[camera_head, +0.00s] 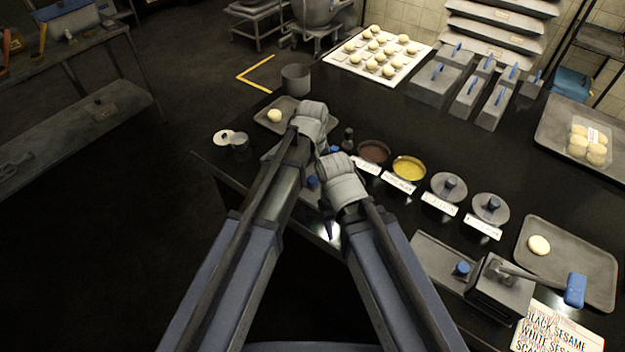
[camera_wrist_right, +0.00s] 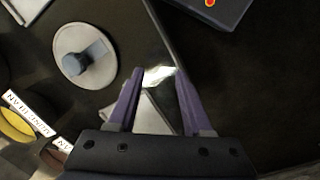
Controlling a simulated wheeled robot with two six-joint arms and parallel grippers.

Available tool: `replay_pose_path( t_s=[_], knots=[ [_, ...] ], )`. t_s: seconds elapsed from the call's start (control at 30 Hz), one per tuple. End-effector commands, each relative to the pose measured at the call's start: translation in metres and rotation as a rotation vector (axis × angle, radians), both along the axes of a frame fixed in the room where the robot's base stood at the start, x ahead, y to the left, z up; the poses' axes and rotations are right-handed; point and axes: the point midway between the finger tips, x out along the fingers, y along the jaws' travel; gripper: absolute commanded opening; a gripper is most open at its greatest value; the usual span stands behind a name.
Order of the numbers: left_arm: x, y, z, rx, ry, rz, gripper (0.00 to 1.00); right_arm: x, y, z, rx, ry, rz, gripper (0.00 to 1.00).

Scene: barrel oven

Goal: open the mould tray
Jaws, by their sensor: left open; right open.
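I cannot make out for certain which thing is the mould tray. A grey metal device (camera_head: 500,287) with a blue-ended lever stands at the lower right in the head view, beside a flat grey plate (camera_head: 428,250) with a blue knob. My left gripper (camera_head: 309,118) is over the near left part of the counter, and its fingertips are hidden. My right gripper (camera_head: 343,181) is lower and close beside it. In the right wrist view its fingers (camera_wrist_right: 156,80) are apart and empty, above a pale grey flat piece (camera_wrist_right: 150,115). A round grey lid (camera_wrist_right: 85,57) with a blue knob is left of them.
Brown (camera_head: 373,152) and yellow (camera_head: 409,168) dishes and lidded pots stand right of my grippers. A grey tray (camera_head: 262,112) with one dough ball is to the left. Grey boxes (camera_head: 437,82) with blue handles stand farther back. A tray (camera_head: 580,262) lies at the right.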

Motion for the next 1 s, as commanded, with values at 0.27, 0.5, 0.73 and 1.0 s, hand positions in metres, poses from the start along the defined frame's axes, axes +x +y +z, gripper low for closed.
replay_pose_path(
  t_s=[0.27,0.5,0.73,1.0],
  knots=[
    [0.0000,0.0000,0.0008,0.000,0.000,0.000,0.45,0.0000,0.0000,0.0008,0.000,0.000,0.000,0.50],
    [0.0000,0.0000,0.0008,0.000,0.000,0.000,0.18,0.0001,0.0000,0.0008,0.000,0.000,0.000,0.50],
    [0.0000,0.0000,0.0007,0.000,0.000,0.000,0.00,0.0000,0.0000,0.0007,0.000,0.000,0.000,0.50],
    [0.0000,0.0000,0.0007,0.000,0.000,0.000,0.00,0.0000,0.0000,0.0007,0.000,0.000,0.000,0.50]
  ],
)
